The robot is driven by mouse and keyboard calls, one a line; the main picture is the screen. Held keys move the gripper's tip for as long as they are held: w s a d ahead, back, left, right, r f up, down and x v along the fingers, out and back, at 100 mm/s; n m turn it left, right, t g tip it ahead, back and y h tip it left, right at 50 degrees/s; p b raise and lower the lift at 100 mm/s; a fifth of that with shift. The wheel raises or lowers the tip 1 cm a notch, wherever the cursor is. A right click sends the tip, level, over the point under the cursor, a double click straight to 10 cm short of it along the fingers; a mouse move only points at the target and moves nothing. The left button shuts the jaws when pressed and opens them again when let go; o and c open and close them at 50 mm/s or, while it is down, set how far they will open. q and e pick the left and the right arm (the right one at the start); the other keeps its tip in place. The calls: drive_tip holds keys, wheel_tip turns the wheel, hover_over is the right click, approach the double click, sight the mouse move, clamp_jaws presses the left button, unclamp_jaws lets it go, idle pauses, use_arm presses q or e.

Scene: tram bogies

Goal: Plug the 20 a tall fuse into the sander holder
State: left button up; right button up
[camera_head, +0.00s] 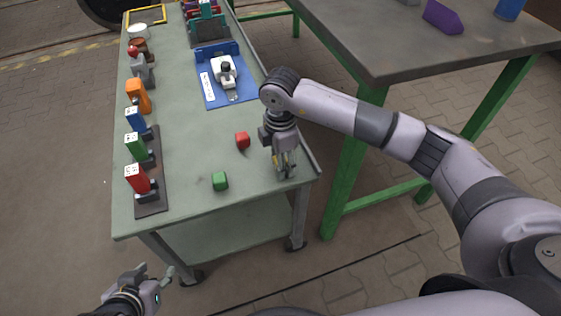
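My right gripper (285,168) points down over the right edge of the grey-green cart top (200,140), right of a small red block (242,141) and a green block (220,181). A yellowish patch shows at its fingers; I cannot tell whether it is a held fuse. My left gripper (152,278) is low at the bottom left, off the cart, with fingers apart and empty. A dark rail (152,207) at the cart's left carries labelled red (137,180), green (136,146) and blue (135,121) units. The labels are too small to read, so I cannot tell which is the sander holder.
An orange piece (138,96) and a grey piece (144,70) stand further along the left edge. A blue tray (240,97) holds a white device. A dark-topped green-legged table (400,60) stands at right.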

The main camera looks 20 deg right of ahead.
drive_tip(key=c, duration=0.9)
use_arm(q)
drive_tip(key=shift+s, duration=0.1)
use_arm(e)
drive_tip(key=shift+o, duration=0.2)
